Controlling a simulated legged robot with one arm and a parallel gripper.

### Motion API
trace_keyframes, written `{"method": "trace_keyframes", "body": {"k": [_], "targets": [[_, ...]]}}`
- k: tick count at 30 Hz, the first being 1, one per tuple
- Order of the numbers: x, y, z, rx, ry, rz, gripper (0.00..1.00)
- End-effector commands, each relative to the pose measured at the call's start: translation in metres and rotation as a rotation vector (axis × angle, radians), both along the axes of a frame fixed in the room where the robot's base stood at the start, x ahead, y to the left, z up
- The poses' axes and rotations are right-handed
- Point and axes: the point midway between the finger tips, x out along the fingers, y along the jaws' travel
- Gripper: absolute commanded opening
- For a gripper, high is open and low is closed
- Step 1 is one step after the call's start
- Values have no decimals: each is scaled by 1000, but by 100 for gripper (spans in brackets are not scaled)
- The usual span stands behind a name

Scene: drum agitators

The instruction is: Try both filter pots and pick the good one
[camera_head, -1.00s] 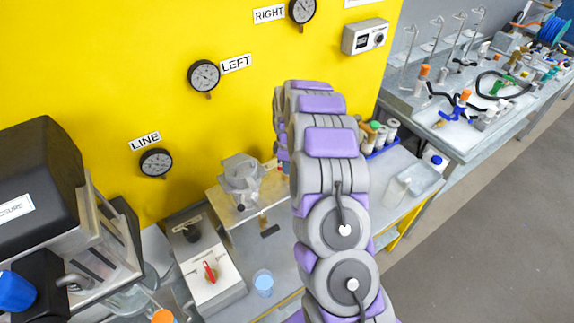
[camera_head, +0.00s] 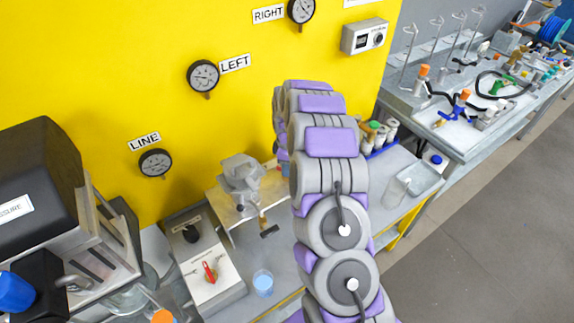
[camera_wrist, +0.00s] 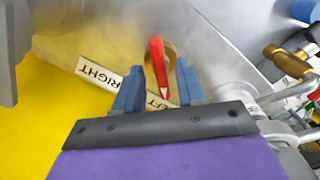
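In the wrist view a red lever (camera_wrist: 158,66) on a brass base stands on a steel plate, beside labels reading RIGHT (camera_wrist: 97,73) and LEFT (camera_wrist: 157,103). My gripper (camera_wrist: 159,82) is open, its blue fingers apart on either side of the lever, with a gap visible each side. Whether a finger touches it, I cannot tell. In the head view my arm hides the gripper and this lever. Gauges on the yellow wall carry signs LEFT (camera_head: 203,76), RIGHT (camera_head: 301,10) and LINE (camera_head: 155,163). I cannot identify the filter pots with certainty.
A grey fitting (camera_head: 240,176) sits on a steel stand left of my arm. Brass fittings (camera_wrist: 290,60) show at the right in the wrist view.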

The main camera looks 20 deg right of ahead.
Motion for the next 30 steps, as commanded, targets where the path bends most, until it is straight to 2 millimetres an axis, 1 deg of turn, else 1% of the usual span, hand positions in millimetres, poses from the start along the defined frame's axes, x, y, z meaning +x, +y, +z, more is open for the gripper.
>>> {"method": "trace_keyframes", "body": {"k": [5, 8, 24, 27, 30], "targets": [[1, 0, 7, 0, -2, 0, 39], [2, 0, 21, -1, -5, 0, 39], [3, -1, 138, -1, -8, 0, 39], [2, -1, 152, -1, -2, 0, 39], [2, -1, 163, -1, -1, 0, 39]]}}
